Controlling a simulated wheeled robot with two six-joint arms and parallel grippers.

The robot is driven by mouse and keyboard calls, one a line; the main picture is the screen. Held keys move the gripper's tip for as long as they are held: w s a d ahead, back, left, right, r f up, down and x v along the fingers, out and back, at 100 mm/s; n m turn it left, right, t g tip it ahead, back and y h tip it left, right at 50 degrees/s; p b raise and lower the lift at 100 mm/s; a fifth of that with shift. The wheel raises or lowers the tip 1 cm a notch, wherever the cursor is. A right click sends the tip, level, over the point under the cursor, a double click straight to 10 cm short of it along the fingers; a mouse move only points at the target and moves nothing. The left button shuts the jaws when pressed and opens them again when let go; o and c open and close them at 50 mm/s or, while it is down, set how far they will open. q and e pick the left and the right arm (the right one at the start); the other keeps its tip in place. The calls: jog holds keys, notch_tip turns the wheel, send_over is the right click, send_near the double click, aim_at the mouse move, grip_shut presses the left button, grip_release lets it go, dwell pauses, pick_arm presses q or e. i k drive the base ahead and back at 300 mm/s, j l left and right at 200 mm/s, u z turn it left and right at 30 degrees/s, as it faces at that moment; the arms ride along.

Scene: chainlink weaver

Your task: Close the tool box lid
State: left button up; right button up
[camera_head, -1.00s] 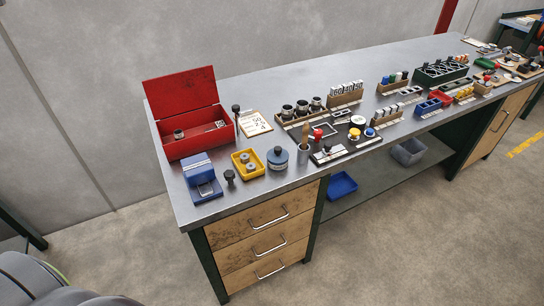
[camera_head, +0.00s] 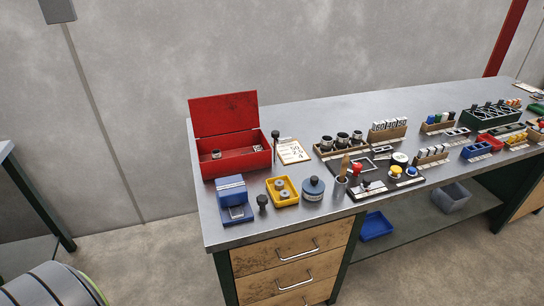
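The red tool box (camera_head: 236,163) stands at the left end of the metal workbench. Its lid (camera_head: 224,114) is open, raised upright and leaning back slightly along the rear edge. A small metal cylindrical part and a small light-coloured piece lie inside the box. Neither of my grippers shows in the head view.
Racks and small parts crowd the bench (camera_head: 300,113) further right. Open floor lies in front.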

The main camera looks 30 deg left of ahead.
aim_at(227, 113)
jog(key=k, duration=0.45)
jog(key=z, duration=0.4)
jog(key=k+z, duration=0.15)
jog(key=z, duration=0.25)
jog(key=l+z, duration=0.1)
jog(key=z, duration=0.3)
jog(key=k+j+z, duration=0.15)
jog(key=j, duration=0.3)
jog(key=j+z, duration=0.15)
jog(key=j, duration=0.3)
jog(key=k+j+z, duration=0.2)
jog(key=j, duration=0.2)
jog(key=k+j+z, duration=0.15)
jog(key=j, duration=0.25)
jog(key=k+j, duration=0.1)
jog(key=j, duration=0.3)
jog(key=k+j, duration=0.15)
jog(key=j, duration=0.25)
jog(key=k+j, duration=0.1)
jog(key=j, duration=0.25)
jog(key=k+j, duration=0.15)
jog(key=j, duration=0.25)
jog(key=k+j, duration=0.1)
jog(key=j, duration=0.3)
jog(key=k+j, duration=0.15)
jog(key=j, duration=0.25)
